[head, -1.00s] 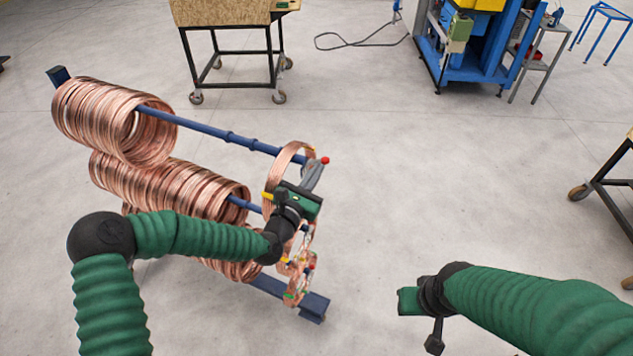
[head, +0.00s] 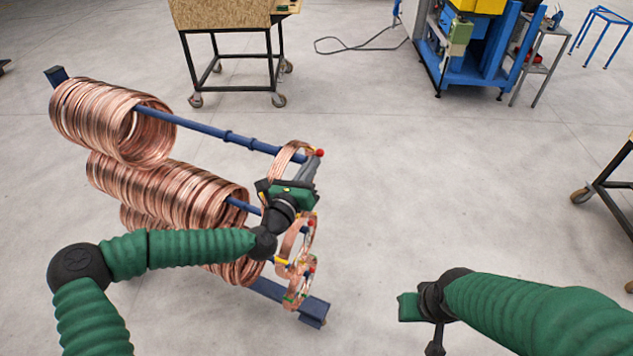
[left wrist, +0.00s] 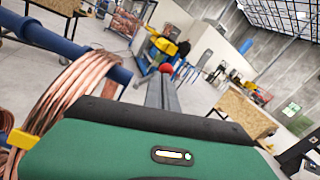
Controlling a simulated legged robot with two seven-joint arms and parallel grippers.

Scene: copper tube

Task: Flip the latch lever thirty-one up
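A blue rack holds large copper coils on its bars (head: 215,132). At the front end of the top bar is a latch with a red tip (head: 319,153), and a small copper coil (head: 287,155) hangs beside it. My left gripper (head: 305,172) is at this bar end, its grey fingers close to the red tip. The red tip also shows in the left wrist view (left wrist: 166,69), just beyond the fingers (left wrist: 163,93). The finger gap and any contact are unclear. My right gripper (head: 409,306) is low, away from the rack, its fingers not clear.
Lower bar ends carry more small coils and red tips (head: 311,269). A wheeled cart (head: 235,50) stands behind the rack, a blue machine (head: 470,45) at the back right, and a dark-framed cart (head: 612,190) at the right edge. The floor between is clear.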

